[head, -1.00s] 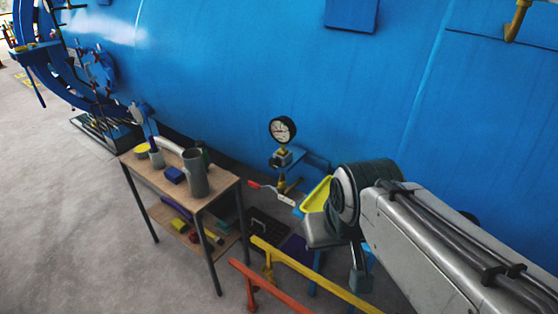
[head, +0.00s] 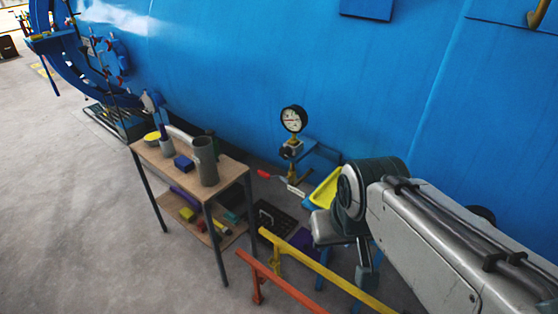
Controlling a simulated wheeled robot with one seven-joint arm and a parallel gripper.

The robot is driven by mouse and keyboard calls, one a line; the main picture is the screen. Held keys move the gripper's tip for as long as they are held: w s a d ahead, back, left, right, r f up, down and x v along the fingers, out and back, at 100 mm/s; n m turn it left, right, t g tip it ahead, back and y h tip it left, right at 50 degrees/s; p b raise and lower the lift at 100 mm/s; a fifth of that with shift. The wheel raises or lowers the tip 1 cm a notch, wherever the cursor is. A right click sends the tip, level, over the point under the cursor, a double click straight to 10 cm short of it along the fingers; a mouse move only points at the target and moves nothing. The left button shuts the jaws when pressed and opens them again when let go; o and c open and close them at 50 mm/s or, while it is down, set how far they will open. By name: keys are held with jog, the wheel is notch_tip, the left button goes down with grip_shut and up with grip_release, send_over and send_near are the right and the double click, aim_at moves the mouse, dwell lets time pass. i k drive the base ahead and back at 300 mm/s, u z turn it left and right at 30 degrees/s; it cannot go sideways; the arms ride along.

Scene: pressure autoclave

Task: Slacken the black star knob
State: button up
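A dark round knob (head: 286,153), which looks like the black star knob, sits on the left side of a small valve body under the pressure gauge (head: 293,119). It is too small to make out its star shape. My arm comes in from the lower right and bends down at a dark joint. The end of my arm, where my gripper (head: 367,276) seems to be, hangs below that joint, to the right of and lower than the knob, well apart from it. Its fingers cannot be made out.
A red-handled lever (head: 266,174) and a yellow tray (head: 324,188) are near the valve. Yellow (head: 322,268) and orange (head: 280,281) rails cross the front. A wooden-topped table (head: 233,171) with containers stands left. The blue vessel (head: 230,60) fills the back. Floor at left is clear.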

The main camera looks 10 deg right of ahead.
aim_at(285, 152)
jog(key=u, duration=0.05)
jog(key=k, duration=0.5)
jog(key=u, duration=0.85)
jog(key=i, duration=1)
jog(key=z, duration=1.75)
